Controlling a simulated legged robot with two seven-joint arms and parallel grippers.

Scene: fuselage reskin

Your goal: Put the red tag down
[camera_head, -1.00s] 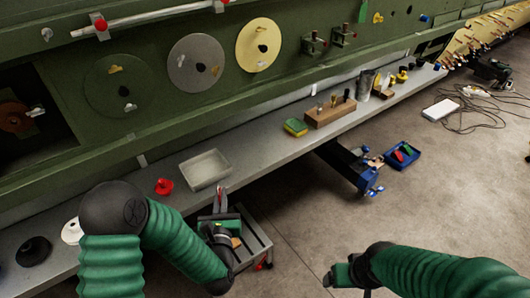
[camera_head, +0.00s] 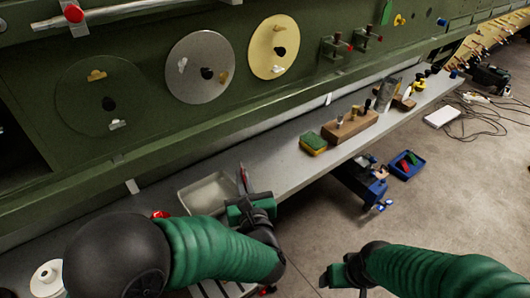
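My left gripper (camera_head: 243,178) is over the front part of the grey bench, at the right end of the pale tray. Its narrow fingers point up and away, and a thin red sliver shows at them. I cannot tell whether that sliver is the red tag or part of the fingers, nor whether they are shut. My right gripper (camera_head: 328,279) is low at the bottom, over the floor; its fingers are too small to read. A red piece (camera_head: 404,166) lies beside a green one in the blue tray (camera_head: 417,171) on the floor.
The pale tray (camera_head: 190,199) stands on the bench (camera_head: 287,175), partly hidden by my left arm. A red knob-like part (camera_head: 160,214) is mostly hidden. A sponge (camera_head: 313,143) and a wooden tool block (camera_head: 350,127) stand further right. Bare bench lies between tray and sponge.

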